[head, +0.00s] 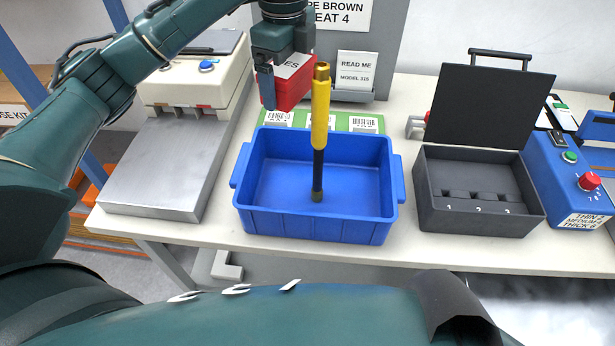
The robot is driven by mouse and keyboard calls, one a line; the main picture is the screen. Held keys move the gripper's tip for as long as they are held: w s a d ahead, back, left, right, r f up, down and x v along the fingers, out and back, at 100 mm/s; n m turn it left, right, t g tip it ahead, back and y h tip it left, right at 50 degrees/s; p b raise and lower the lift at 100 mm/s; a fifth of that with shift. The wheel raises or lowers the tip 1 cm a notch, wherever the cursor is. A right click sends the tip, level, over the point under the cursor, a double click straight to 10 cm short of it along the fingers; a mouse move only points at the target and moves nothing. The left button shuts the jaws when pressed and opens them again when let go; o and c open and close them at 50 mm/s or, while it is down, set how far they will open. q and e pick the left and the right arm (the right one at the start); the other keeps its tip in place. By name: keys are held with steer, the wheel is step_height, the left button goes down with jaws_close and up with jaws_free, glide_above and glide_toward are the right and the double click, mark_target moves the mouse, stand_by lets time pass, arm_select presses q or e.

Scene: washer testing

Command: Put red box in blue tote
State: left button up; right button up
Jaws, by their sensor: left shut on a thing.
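The red box (293,91) has a white label with partly hidden lettering. My left gripper (283,82) comes in from the upper left and is shut on the red box. One finger shows at the box's left side; the other is mostly hidden. The box appears above the back edge of the blue tote (270,222), in front of the grey panel. The tote is open-topped and sits on the white table. A yellow and black rod-like tool (319,125) stands roughly upright, with its black lower end inside the tote. My right gripper is not in view.
A green card (341,122) with barcode labels lies behind the tote. An open dark case (474,215) stands to the right, beside a blue device with a red knob (588,181). A grey metal-topped machine (155,172) is on the left. Narrow table strips separate them.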

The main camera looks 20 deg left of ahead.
mark_target(293, 184)
arm_select(q)
step_height(293, 184, down, 25)
steer(key=shift+s+f, duration=0.1)
steer(key=shift+f, duration=0.1)
steer(key=shift+f, duration=0.1)
steer(key=o, duration=0.6)
steer(key=shift+f, duration=0.1)
steer(key=shift+o, duration=1.1)
step_height(293, 184, up, 12)
steer(key=shift+r, duration=0.2)
